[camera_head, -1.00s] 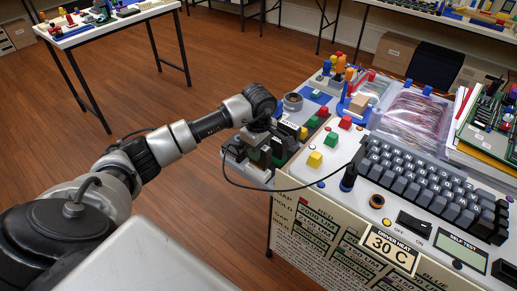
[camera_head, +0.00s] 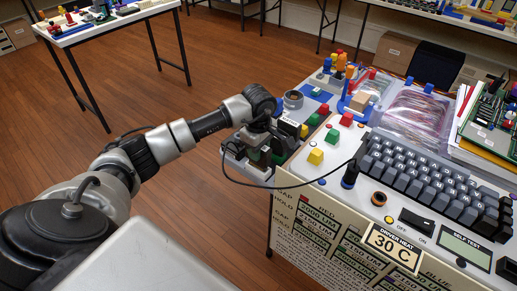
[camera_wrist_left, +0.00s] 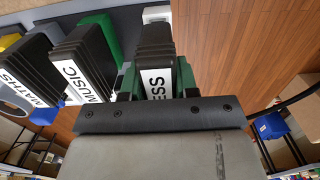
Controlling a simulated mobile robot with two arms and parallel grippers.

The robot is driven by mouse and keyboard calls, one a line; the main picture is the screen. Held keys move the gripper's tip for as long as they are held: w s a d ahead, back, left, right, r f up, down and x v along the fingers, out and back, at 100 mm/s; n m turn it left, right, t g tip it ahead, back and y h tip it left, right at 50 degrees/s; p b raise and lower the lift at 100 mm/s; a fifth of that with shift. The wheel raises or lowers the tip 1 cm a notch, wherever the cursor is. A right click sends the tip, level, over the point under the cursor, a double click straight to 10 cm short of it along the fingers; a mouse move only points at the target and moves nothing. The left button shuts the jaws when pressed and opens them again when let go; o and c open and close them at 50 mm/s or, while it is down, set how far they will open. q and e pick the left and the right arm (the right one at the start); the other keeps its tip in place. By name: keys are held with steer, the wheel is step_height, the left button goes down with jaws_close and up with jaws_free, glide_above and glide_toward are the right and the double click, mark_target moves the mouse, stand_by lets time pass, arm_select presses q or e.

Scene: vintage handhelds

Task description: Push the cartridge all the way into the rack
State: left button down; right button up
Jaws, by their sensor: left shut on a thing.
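A black ridged cartridge (camera_wrist_left: 158,70) with a white label ending in "ESS" is in the middle of the left wrist view. Green parts show beside its lower end, and the rest of its label is hidden behind my gripper. My left gripper (camera_wrist_left: 160,112) is shut on this cartridge. In the head view, my left gripper (camera_head: 256,150) is at the left end of the bench, over the grey rack (camera_head: 234,160). The arm covers much of the rack, so how deep the cartridge sits cannot be told. My right gripper is not in view.
Cartridges labelled MUSIC (camera_wrist_left: 85,65) and MATHS (camera_wrist_left: 25,70) stand beside the held one. A black cable (camera_head: 250,187) loops below the gripper. Colored blocks (camera_head: 316,156) and a keyboard (camera_head: 425,180) are to the right. Open floor lies to the left.

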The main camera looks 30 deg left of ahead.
arm_select(q)
steer(key=shift+f+b, duration=0.9)
steer(key=shift+f, duration=0.2)
steer(key=c, duration=0.8)
jaws_free()
steer(key=shift+r, duration=0.1)
step_height(320, 180, up, 11)
steer(key=shift+f, duration=0.15)
